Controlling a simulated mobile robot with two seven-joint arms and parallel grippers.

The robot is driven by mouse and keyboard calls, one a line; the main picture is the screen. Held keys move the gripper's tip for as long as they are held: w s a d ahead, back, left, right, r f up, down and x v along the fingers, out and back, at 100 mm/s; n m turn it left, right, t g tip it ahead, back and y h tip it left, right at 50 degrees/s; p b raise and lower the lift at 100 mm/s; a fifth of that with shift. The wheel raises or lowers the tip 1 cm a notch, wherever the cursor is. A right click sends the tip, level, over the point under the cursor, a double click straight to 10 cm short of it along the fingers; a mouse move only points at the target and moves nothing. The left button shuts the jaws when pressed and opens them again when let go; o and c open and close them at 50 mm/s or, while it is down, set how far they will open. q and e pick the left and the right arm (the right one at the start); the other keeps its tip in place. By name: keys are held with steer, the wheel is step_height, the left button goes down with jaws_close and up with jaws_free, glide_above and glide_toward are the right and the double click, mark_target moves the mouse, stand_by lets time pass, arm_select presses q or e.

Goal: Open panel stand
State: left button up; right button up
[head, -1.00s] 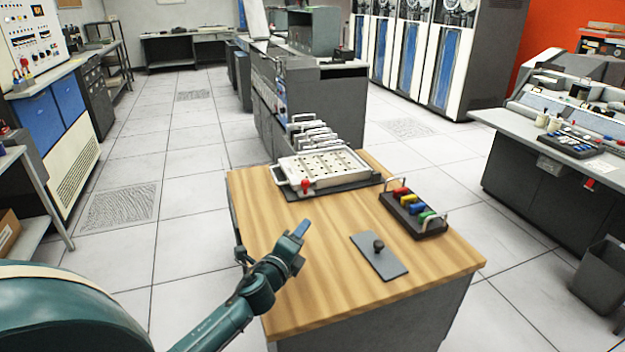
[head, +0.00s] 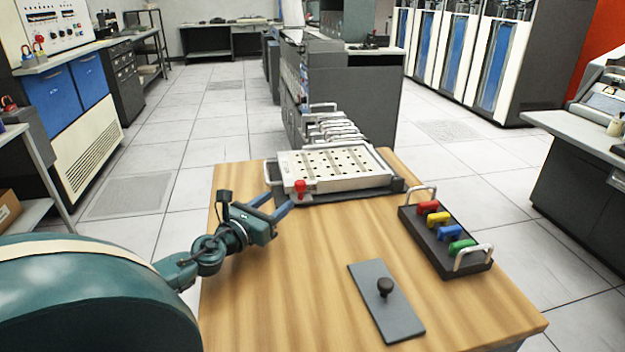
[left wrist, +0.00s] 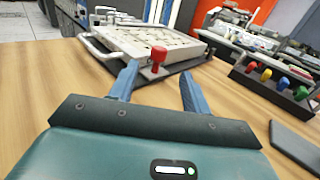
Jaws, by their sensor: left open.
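The panel stand (head: 385,196) is a dark base at the far part of the wooden table. A pale perforated panel (head: 335,165) lies on it, with a metal handle at its left side. A red knob (head: 300,187) stands at the near left corner; it also shows in the left wrist view (left wrist: 158,55). My left gripper (head: 275,205) is open and empty, just in front of the red knob. In the left wrist view its blue fingers (left wrist: 160,85) are spread, with the knob beyond them and apart. My right gripper is not in view.
A black rack (head: 440,240) with red, yellow, blue and green plugs and metal handles stands at the right. A grey plate with a black knob (head: 385,300) lies at the near middle. Several panels with handles (head: 335,130) stand behind the stand. The table's left front is clear.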

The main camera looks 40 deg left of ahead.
mark_target(305, 195)
arm_select(q)
steer(key=w, duration=0.4)
steer(key=w+a, duration=0.1)
steer(key=w, duration=0.7)
steer(key=shift+w+a, duration=0.15)
steer(key=shift+a, duration=0.05)
steer(key=shift+c, duration=0.5)
jaws_close()
